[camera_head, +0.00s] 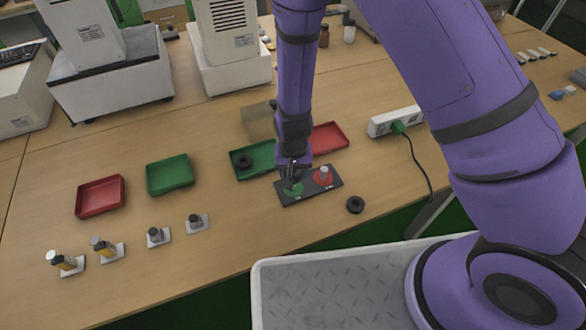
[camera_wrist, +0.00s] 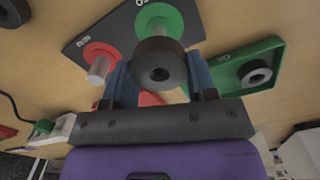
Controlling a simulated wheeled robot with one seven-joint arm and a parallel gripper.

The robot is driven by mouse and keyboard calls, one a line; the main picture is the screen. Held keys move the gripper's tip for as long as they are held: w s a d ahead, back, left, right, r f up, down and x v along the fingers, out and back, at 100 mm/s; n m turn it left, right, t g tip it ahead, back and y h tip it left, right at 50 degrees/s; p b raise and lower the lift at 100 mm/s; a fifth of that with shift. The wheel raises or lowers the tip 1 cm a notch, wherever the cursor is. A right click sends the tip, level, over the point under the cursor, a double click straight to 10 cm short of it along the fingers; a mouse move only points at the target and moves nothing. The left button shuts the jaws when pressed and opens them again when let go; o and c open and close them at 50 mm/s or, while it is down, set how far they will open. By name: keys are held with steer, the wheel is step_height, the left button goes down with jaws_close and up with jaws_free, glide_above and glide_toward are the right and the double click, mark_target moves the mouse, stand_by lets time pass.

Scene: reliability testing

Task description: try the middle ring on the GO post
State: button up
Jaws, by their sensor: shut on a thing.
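The dark gauge board (camera_head: 309,187) has a silver post on a green disc (camera_head: 292,189), marked GO, and another post on a red disc (camera_head: 323,178). My gripper (camera_head: 292,172) is just over the green disc. It is shut on a black ring (camera_wrist: 161,61), which shows between the fingers in the wrist view. The GO post (camera_wrist: 157,22) runs behind this ring and its tip is hidden. I cannot tell whether the ring is around the tip or only above it. A second black ring (camera_head: 355,205) lies on the table right of the board. A third (camera_head: 243,161) lies in a green tray (camera_head: 265,165).
A red tray (camera_head: 330,137) lies behind the board, next to a cardboard box (camera_head: 258,121). A white power strip (camera_head: 395,121) with a green plug and cable is to the right. Another green tray (camera_head: 170,175) and red tray (camera_head: 100,196) stand left, behind several small fixtures (camera_head: 105,249).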

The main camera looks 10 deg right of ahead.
steer(key=shift+f, duration=0.7)
stand_by(0.4)
steer(key=shift+r, duration=0.15)
steer(key=shift+r, duration=1.5)
